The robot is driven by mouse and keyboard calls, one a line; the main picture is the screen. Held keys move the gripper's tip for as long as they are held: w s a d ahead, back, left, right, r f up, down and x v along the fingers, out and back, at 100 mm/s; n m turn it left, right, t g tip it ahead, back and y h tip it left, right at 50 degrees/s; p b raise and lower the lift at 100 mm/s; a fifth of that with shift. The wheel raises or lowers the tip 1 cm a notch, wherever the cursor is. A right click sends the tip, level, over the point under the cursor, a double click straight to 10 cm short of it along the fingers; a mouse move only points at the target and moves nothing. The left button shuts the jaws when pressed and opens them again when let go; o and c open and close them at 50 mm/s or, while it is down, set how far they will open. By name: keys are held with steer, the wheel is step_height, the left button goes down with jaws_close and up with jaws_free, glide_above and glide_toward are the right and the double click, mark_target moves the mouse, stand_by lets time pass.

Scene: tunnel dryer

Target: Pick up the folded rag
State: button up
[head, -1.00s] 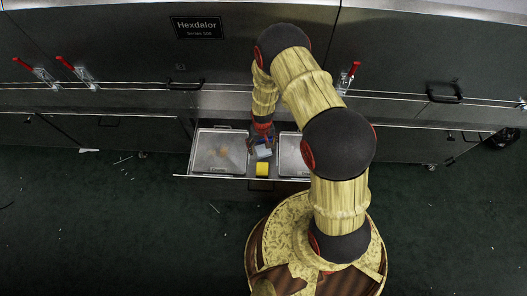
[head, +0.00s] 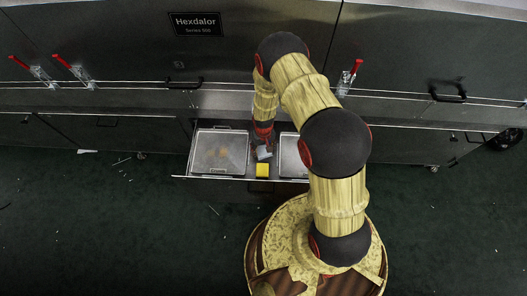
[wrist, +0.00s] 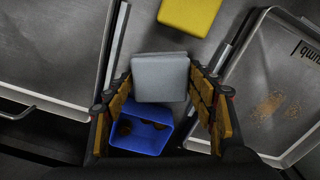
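The folded rag (wrist: 160,77) is a pale grey-blue square pad. In the wrist view it lies between the two fingertips of my gripper (wrist: 161,72), with its side edges very close to them. I cannot tell whether the pads touch it. The fingers are spread wide, so my gripper looks open. In the head view the rag (head: 264,153) shows small beneath my gripper (head: 263,146), in the space between two trays.
A yellow block (wrist: 190,12) lies near the rag and also shows in the head view (head: 262,171). Metal trays with raised rims stand on both sides, left (head: 219,170) and right (head: 291,172). The dryer's dark front (head: 120,60) rises behind, with red-handled clamps (head: 60,63).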

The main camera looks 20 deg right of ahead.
mark_target(264, 150)
steer(key=c, duration=0.6)
steer(key=shift+r+p, duration=0.3)
steer(key=shift+r, duration=0.2)
step_height(264, 150, up, 2)
steer(key=shift+r+p, duration=0.1)
steer(key=shift+p, duration=0.6)
steer(key=s+a+r+p, duration=0.5)
steer(key=s+r, duration=0.4)
steer(key=s, duration=0.4)
steer(key=shift+a+r, duration=0.35)
steer(key=shift+r, duration=0.05)
